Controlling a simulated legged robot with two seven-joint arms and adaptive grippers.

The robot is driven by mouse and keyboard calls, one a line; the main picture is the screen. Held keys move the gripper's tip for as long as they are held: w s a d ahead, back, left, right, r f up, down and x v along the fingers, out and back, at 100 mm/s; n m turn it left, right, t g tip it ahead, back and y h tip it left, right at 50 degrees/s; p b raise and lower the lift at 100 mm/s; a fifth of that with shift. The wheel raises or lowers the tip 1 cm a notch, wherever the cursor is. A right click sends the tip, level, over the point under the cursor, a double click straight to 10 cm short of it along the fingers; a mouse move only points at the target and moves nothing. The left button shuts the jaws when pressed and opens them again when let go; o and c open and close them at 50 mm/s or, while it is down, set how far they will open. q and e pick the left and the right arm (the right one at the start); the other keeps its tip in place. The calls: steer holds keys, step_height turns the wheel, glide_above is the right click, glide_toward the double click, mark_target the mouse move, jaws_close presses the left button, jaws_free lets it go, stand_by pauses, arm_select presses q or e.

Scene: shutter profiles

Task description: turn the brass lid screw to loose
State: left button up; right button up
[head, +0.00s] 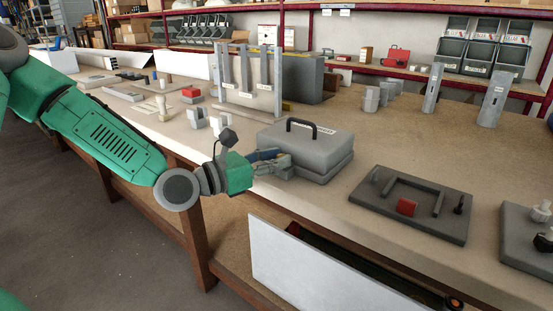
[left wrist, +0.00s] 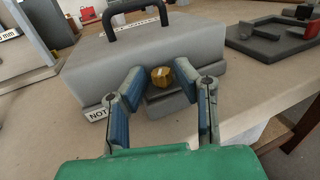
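The brass lid screw (left wrist: 162,76) is a small faceted knob on the front of a grey case (left wrist: 150,55) with a black carrying handle. The case also stands on the bench in the head view (head: 308,146). My left gripper (left wrist: 163,95) is open, with its two blue-padded fingers on either side of the screw and apart from it. In the head view the left gripper (head: 275,160) reaches the front left of the case, and the screw is hidden there. A label reading "NOT" (left wrist: 97,114) shows partly behind the left finger. My right gripper is not in view.
A dark fixture tray (head: 412,205) with a red block lies right of the case. Another grey fixture (head: 525,235) sits at the right edge. Upright gauges (head: 245,85) stand behind the case at left. Bare bench lies between case and tray.

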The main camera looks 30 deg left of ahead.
arm_select(q)
jaws_close()
steer(key=shift+d+n+y+b, duration=0.1)
steer(key=shift+n+y+b, duration=0.25)
steer(key=shift+y, duration=0.25)
steer(key=n+y, duration=0.1)
steer(key=n+t+y+b, duration=0.1)
steer(key=n+y+b, duration=0.1)
steer(key=y, duration=0.1)
steer(key=shift+d+f, duration=0.25)
steer(key=n+y+b, duration=0.1)
steer(key=y, duration=0.1)
steer(key=n+y+b, duration=0.1)
steer(key=y, duration=0.1)
steer(key=shift+d+n+y, duration=0.15)
steer(key=shift+n+y, duration=0.1)
steer(key=shift+y, duration=0.05)
steer(key=n+g+y+b, duration=0.1)
steer(key=n+y+b, duration=0.1)
steer(key=n+y, duration=0.1)
steer(key=shift+d+y, duration=0.1)
steer(key=shift+y, duration=0.7)
steer(key=shift+r+n+g+y+b, duration=0.2)
steer(key=shift+n+g+y+b, duration=0.65)
steer(key=shift+y, duration=0.25)
